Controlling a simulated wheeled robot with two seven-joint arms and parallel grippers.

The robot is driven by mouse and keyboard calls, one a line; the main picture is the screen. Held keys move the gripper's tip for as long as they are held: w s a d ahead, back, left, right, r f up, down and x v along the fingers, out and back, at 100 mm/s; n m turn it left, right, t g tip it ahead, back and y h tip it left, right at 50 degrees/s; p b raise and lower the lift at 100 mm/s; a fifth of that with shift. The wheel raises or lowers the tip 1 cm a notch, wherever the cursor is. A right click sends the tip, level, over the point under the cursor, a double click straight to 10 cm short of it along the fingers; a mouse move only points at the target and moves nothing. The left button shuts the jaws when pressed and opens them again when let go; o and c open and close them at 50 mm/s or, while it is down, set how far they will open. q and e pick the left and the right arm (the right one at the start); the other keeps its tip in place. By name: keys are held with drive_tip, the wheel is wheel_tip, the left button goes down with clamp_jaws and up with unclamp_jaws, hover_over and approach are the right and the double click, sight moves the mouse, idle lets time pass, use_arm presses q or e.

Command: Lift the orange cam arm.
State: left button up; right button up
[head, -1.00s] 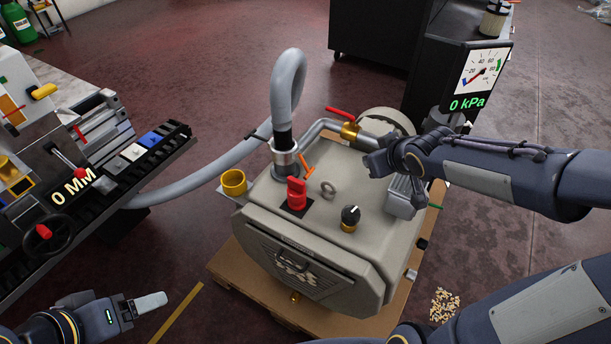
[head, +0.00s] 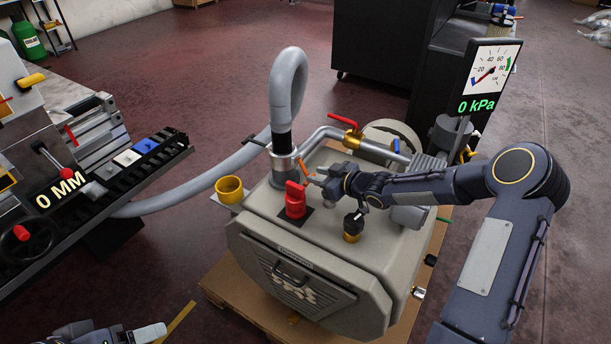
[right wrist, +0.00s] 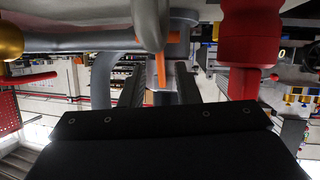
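The orange cam arm (head: 308,167) is a thin orange bar beside the hose clamp (head: 284,158) on top of the grey pump housing. My right gripper (head: 318,180) is over the housing, its tips close to the bar's right side. In the right wrist view the cam arm (right wrist: 160,70) stands ahead of the dark gripper body, partly behind a grey part. My left gripper (head: 148,332) is at the bottom left edge, mostly cut off and far from the cam arm.
A red knob (head: 295,200) stands left of my right gripper, and a black-topped brass knob (head: 353,227) stands below it. A red-handled valve (head: 350,130) is behind. A gauge (head: 492,75) reads 0 kPa. A yellow cup (head: 230,189) sits at the housing's left.

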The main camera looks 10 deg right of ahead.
sight(306, 172)
drive_tip(key=x, duration=0.6)
drive_tip(key=shift+b, duration=0.3)
drive_tip(key=shift+c, duration=0.3)
clamp_jaws()
